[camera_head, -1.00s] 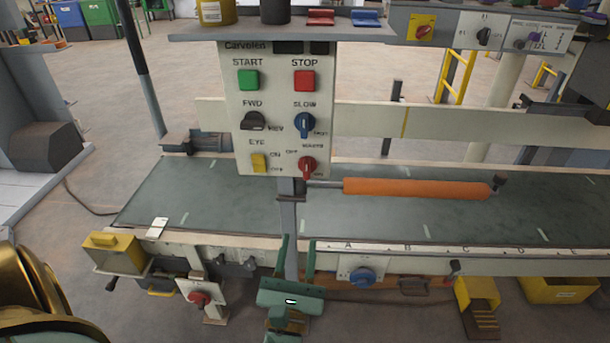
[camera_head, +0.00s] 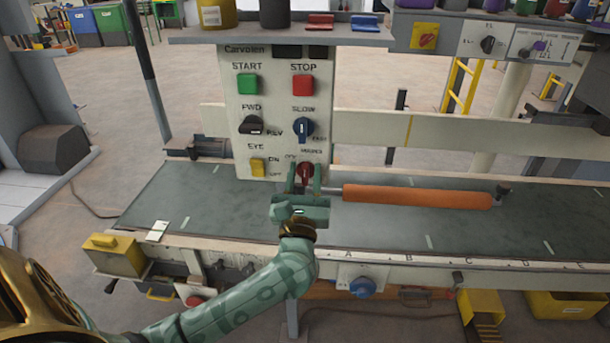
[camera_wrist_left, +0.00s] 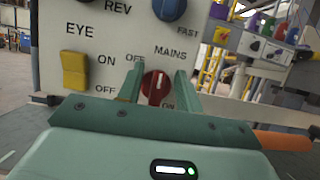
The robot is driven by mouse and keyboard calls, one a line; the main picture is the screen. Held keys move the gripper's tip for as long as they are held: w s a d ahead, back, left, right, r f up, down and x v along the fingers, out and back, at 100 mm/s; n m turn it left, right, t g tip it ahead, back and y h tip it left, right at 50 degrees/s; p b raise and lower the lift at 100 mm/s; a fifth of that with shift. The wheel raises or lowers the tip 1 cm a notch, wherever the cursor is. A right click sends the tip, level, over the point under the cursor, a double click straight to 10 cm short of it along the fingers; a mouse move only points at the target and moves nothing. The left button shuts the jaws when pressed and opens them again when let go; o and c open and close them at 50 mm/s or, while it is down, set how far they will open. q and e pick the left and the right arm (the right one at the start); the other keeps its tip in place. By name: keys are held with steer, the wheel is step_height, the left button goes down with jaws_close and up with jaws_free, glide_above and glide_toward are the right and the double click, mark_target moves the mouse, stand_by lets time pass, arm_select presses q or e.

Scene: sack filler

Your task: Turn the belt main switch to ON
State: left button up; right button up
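The belt main switch is the red MAINS knob (camera_head: 304,172) at the lower right of the pale control panel (camera_head: 236,130). In the left wrist view the knob (camera_wrist_left: 156,86) shows between my fingers, with OFF at its upper left and ON at its lower right. Its exact setting is hard to tell. My left gripper (camera_head: 304,178) is open, with one finger on each side of the knob; it also shows in the left wrist view (camera_wrist_left: 158,88). I cannot tell whether the fingers touch the knob. My right gripper is out of view.
The yellow EYE switch (camera_head: 258,167) is left of the knob and the blue SLOW/FAST knob (camera_head: 303,129) is above it. An orange roller (camera_head: 417,196) extends to the right over the belt (camera_head: 390,225). A shelf (camera_head: 280,38) overhangs the panel.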

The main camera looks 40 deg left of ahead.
arm_select(q)
steer(key=c, duration=0.7)
jaws_close()
